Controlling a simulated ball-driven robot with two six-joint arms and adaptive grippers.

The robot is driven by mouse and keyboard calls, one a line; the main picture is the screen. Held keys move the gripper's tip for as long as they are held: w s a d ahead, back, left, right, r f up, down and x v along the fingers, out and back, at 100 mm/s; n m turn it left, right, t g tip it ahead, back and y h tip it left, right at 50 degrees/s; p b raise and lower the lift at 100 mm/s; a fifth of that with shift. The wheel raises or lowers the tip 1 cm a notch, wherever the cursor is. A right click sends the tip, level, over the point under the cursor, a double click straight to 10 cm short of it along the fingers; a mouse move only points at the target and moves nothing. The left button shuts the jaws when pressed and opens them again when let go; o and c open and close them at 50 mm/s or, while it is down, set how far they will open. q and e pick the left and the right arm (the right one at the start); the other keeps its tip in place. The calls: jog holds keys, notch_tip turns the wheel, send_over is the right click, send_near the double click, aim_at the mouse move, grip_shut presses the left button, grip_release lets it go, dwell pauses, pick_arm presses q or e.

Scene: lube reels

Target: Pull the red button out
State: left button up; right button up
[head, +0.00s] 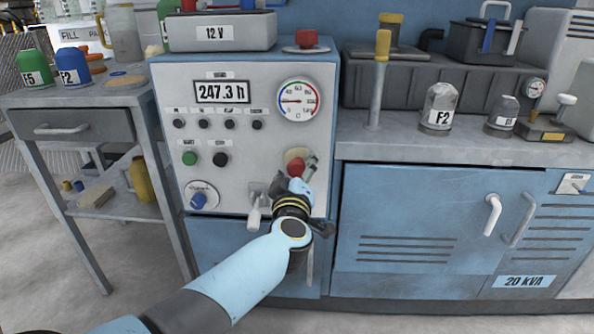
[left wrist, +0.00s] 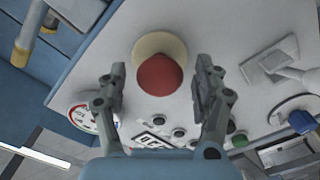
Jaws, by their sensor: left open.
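The red button (head: 294,167) sits on a cream round base on the front of the grey control panel (head: 268,190), low and right of the middle. My left gripper (head: 299,176) is in front of it and hides part of it in the head view. In the left wrist view the red button (left wrist: 160,77) stands between the two spread fingers of the left gripper (left wrist: 160,68), with a gap on both sides. The fingers are open and hold nothing. I cannot tell how far the button stands out. My right gripper is not in view.
A pressure gauge (head: 299,101) is above the button, and a blue-capped dial (head: 199,197) is to its left. A lever handle (head: 254,215) hangs beside my left gripper. Another red knob (head: 306,38) is on top of the panel box. A workbench (head: 480,150) adjoins on the right.

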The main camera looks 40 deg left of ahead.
pick_arm(q)
jog(key=v, duration=0.7)
jog(key=shift+s, duration=0.25)
jog(key=shift+d, duration=0.15)
